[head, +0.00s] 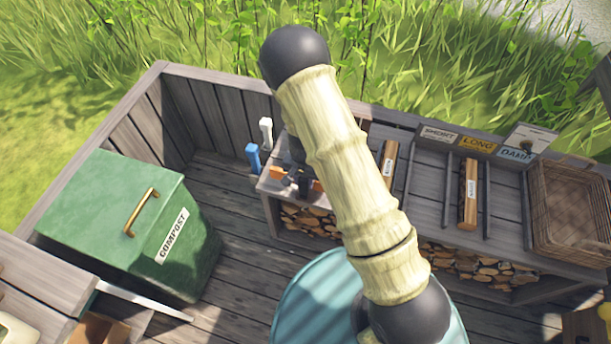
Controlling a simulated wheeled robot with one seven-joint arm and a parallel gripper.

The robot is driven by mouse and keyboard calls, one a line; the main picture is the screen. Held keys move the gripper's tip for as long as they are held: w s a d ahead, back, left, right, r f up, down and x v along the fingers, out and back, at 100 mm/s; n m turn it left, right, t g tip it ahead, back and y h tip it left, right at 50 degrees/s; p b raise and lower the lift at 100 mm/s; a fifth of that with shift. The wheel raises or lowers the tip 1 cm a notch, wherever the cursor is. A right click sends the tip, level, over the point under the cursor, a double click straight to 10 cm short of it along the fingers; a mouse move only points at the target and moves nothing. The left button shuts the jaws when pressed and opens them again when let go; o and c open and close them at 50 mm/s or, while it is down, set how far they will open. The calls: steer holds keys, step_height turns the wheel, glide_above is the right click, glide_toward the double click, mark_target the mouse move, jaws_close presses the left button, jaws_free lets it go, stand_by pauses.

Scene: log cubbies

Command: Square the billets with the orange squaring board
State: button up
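My gripper (303,187) is a dark shape at the left end of the slatted bench, partly hidden behind my own arm. Orange pieces, probably the orange squaring board (277,172), show on both sides of it. I cannot tell whether the gripper is shut on the board or only over it. One labelled wooden billet (389,163) lies on the bench just right of my arm. Another labelled billet (468,190) lies farther right between dark rails. My arm hides the bench between the gripper and the first billet.
Signs reading SHORT (438,135), LONG (478,144) and DAMP (515,154) stand along the bench's back. A wicker basket (570,212) is at its right end. Split logs (478,267) fill the space below. Blue (253,158) and white (266,134) objects stand left. A green compost bin (90,204) is farther left.

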steer(key=shift+w, duration=0.2)
stand_by(0.5)
steer(key=shift+w+d+p, duration=0.3)
steer(key=shift+w+p, duration=0.05)
steer(key=shift+w, duration=0.3)
steer(key=shift+w+d, duration=0.1)
steer(key=shift+w, duration=0.15)
steer(key=shift+w+d, duration=0.25)
steer(key=shift+w, duration=0.45)
steer(key=shift+w+d, duration=0.1)
steer(key=shift+w, duration=0.15)
steer(key=shift+w+d+p, duration=0.15)
steer(key=shift+w+p, duration=0.2)
steer(key=shift+w, duration=0.1)
stand_by(0.8)
steer(key=o, duration=0.9)
